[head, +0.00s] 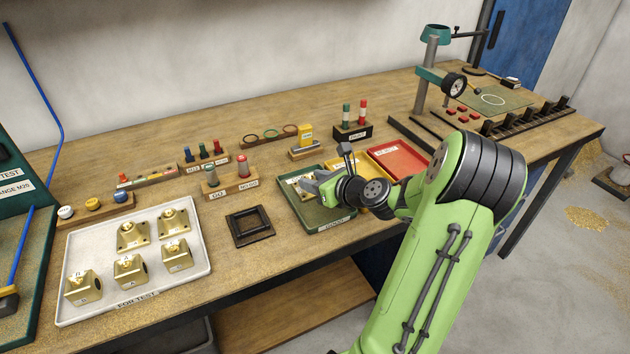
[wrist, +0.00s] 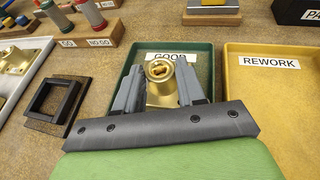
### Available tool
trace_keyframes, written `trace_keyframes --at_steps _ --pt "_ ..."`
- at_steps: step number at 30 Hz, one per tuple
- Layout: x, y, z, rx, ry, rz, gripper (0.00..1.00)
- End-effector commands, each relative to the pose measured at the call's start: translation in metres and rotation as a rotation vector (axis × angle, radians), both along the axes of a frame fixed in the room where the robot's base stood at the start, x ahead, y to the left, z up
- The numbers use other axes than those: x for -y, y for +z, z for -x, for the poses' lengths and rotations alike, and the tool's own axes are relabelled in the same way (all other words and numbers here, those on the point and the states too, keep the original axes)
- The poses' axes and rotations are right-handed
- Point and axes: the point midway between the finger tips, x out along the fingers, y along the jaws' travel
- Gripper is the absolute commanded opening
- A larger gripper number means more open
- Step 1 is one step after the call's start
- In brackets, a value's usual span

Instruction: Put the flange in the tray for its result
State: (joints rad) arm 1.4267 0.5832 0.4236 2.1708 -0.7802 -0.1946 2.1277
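A brass flange (wrist: 160,72) with a round bored boss is between the two fingers of my gripper (wrist: 160,88) in the wrist view. The fingers press against its two sides. Flange and fingers are over the green tray (wrist: 203,55), whose back label reads GOOD. In the head view my gripper (head: 316,186) reaches into this green tray (head: 331,224), and part of the flange (head: 296,182) shows beside the fingers. I cannot tell whether the flange touches the tray floor. The yellow REWORK tray (wrist: 270,110) stands just to the right.
A red tray (head: 402,158) lies beyond the yellow one. A white tray (head: 205,262) with several brass flanges is at the left. A black square frame (head: 250,226) and a gauge block (head: 229,186) stand left of the green tray. A drill press (head: 432,80) stands at the back right.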

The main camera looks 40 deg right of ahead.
Motion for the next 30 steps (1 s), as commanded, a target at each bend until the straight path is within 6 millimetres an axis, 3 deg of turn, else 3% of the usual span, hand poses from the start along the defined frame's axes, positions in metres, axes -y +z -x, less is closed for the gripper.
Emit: trace_keyframes --at_steps 1,4,14,24,30 --pt "0.000 0.000 0.000 0.000 0.000 0.000 0.47" --pt "0.000 0.000 0.000 0.000 0.000 0.000 0.62" --pt "0.000 0.005 0.002 -0.001 -0.001 -0.001 0.62" --pt "-0.001 0.039 0.080 -0.002 -0.006 -0.001 0.62" --pt "-0.002 0.049 0.108 -0.001 -0.001 -0.001 0.62"
